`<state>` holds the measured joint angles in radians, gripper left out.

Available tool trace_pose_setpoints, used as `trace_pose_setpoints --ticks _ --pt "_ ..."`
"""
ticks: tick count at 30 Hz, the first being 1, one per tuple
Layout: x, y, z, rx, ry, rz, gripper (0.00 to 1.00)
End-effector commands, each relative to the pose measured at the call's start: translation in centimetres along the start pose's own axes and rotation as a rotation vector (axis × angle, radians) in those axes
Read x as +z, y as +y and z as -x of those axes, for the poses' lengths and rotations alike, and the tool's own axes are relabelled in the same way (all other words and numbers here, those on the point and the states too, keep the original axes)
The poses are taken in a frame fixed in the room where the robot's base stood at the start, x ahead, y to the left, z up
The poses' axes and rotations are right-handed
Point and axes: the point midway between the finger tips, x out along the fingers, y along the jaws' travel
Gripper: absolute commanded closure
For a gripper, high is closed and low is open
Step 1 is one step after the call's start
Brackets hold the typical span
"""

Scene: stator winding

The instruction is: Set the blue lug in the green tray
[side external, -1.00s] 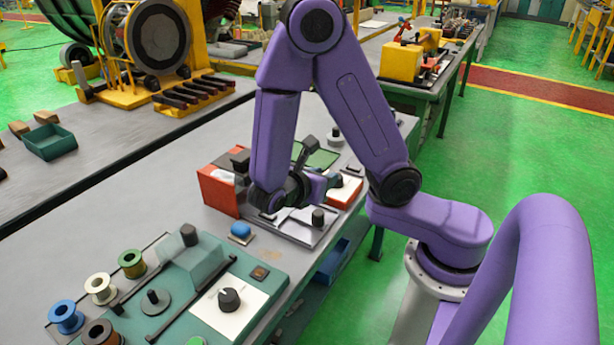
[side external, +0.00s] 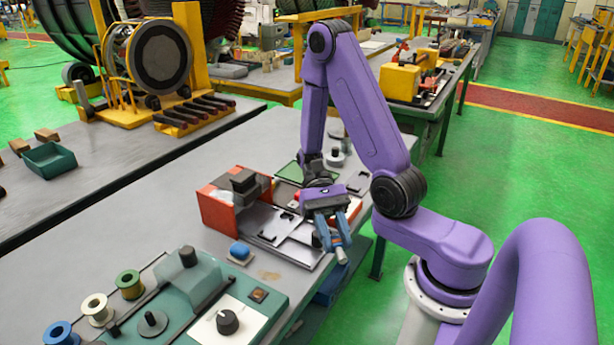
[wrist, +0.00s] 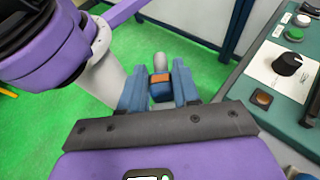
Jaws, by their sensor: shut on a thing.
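My gripper (side external: 333,240) is past the front edge of the grey bench, with its blue-grey fingers pointing down and forward. It is shut on the blue lug (wrist: 161,93), which shows between the fingers in the wrist view with an orange face and a pale rounded end. In the side view only the lug's pale end (side external: 341,256) shows clearly below the fingertips. The green tray (side external: 287,171) appears as a shallow green shape on the bench behind my wrist, partly hidden by my arm and a red-orange fixture.
The red-orange fixture (side external: 218,205) with metal plates stands beside my gripper. A blue button (side external: 239,250) sits nearer the camera. A teal winding panel (side external: 200,280) with spools and a knob fills the front. A teal bin (side external: 50,158) stands on the other bench.

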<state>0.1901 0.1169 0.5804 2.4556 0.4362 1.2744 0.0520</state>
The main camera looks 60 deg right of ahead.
Motion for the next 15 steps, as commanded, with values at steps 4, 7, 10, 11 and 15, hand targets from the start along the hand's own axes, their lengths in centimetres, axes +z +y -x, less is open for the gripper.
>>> trace_pose_setpoints --ticks 4,7,10,11,15 --pt "-0.8 -2.5 2.8 -0.376 -0.002 -0.157 1.00" --pt "-1.7 -3.5 5.5 -0.617 -0.002 -0.256 1.00" --pt "-2.7 -3.9 8.7 -0.855 -0.004 -0.355 1.00" --pt "-3.0 -3.9 9.7 -0.927 -0.005 -0.385 1.00" --pt "-4.8 -2.6 14.7 -1.251 -0.005 -0.518 1.00"
